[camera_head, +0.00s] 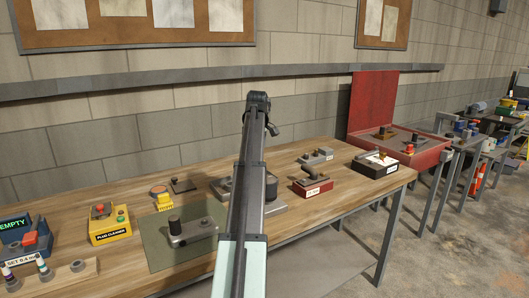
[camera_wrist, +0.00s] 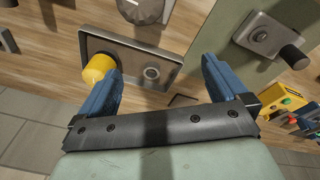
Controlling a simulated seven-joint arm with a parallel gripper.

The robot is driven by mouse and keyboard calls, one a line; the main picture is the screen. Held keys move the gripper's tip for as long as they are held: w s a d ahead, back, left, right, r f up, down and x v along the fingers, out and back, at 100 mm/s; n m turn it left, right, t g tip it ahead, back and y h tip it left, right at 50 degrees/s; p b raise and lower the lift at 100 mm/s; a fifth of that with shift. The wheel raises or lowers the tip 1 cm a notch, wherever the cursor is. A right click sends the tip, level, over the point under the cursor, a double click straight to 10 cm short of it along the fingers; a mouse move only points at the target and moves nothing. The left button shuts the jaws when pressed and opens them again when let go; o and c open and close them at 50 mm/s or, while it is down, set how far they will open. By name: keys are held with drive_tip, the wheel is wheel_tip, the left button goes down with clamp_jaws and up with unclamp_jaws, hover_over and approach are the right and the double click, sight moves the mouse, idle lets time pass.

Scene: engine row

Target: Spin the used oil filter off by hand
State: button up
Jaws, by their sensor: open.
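The yellow cylinder may be the used oil filter; no label shows. My gripper (camera_wrist: 162,68) is open and empty over the block's near side in the wrist view. The yellow cylinder is beside the left finger, partly hidden by it, and the boss shows between the fingers. I cannot tell whether the finger touches the cylinder.
A green mat (camera_head: 160,252) holds a grey part with a black cylinder (camera_head: 174,225). A yellow plug cleaner (camera_head: 108,228) stands at left.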

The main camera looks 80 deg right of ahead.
sight(268, 177)
drive_tip(key=s+n+g, duration=0.3)
drive_tip(key=s+n, duration=0.1)
drive_tip(key=n, duration=0.7)
drive_tip(key=f, duration=0.4)
drive_tip(key=s+d+f, duration=0.1)
drive_tip(key=f, duration=0.8)
drive_tip(key=shift+s+d, duration=0.35)
drive_tip(key=c, duration=1.3)
drive_tip(key=shift+o, duration=0.2)
drive_tip(key=n+t, duration=0.1)
drive_tip(key=n, duration=0.6)
drive_tip(key=shift+w, duration=0.15)
drive_tip(key=shift+d, duration=0.1)
drive_tip(key=o, duration=1.3)
drive_tip(key=shift+c, duration=0.2)
